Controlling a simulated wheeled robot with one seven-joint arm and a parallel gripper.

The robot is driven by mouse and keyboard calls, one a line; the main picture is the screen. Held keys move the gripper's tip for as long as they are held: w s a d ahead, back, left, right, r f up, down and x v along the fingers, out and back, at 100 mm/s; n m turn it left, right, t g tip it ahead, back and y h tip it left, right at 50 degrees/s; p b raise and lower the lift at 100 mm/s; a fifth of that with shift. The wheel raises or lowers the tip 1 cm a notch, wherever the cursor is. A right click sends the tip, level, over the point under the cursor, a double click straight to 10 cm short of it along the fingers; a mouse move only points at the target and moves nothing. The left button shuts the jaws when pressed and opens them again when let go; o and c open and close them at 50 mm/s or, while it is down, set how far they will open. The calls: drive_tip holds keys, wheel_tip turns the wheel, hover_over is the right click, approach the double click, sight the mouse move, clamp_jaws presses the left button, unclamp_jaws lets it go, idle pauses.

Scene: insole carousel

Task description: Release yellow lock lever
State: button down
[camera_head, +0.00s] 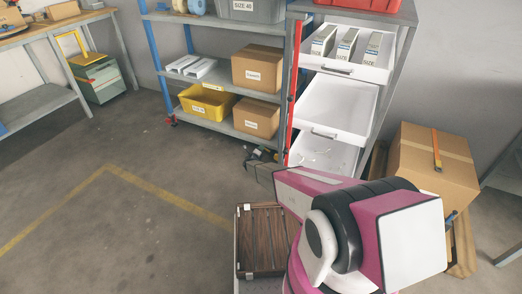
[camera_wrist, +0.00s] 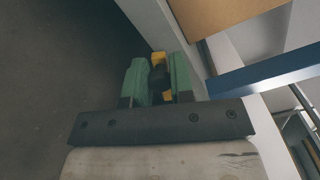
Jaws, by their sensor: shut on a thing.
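My gripper (camera_wrist: 160,84) shows green fingers in the wrist view. It is shut on the yellow lock lever (camera_wrist: 158,57), whose yellow parts show above and below a dark round piece between the fingers. The lever is beside a pale upright edge. In the head view, my gripper (camera_head: 257,157) is low by the front left edge of the white drawer unit (camera_head: 343,108). The lever cannot be made out there.
Open drawers stick out of the unit; the top one holds labelled boxes (camera_head: 347,45). A blue-post shelf (camera_head: 225,38) with cartons and a yellow bin (camera_head: 207,102) stands left of it. A brown slatted case (camera_head: 262,240) is in front. A carton (camera_head: 432,165) stands right. Floor at left is clear.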

drive_tip(key=shift+f, duration=0.1)
idle(0.4)
drive_tip(key=c, duration=1)
unclamp_jaws()
drive_tip(key=v, duration=1.1)
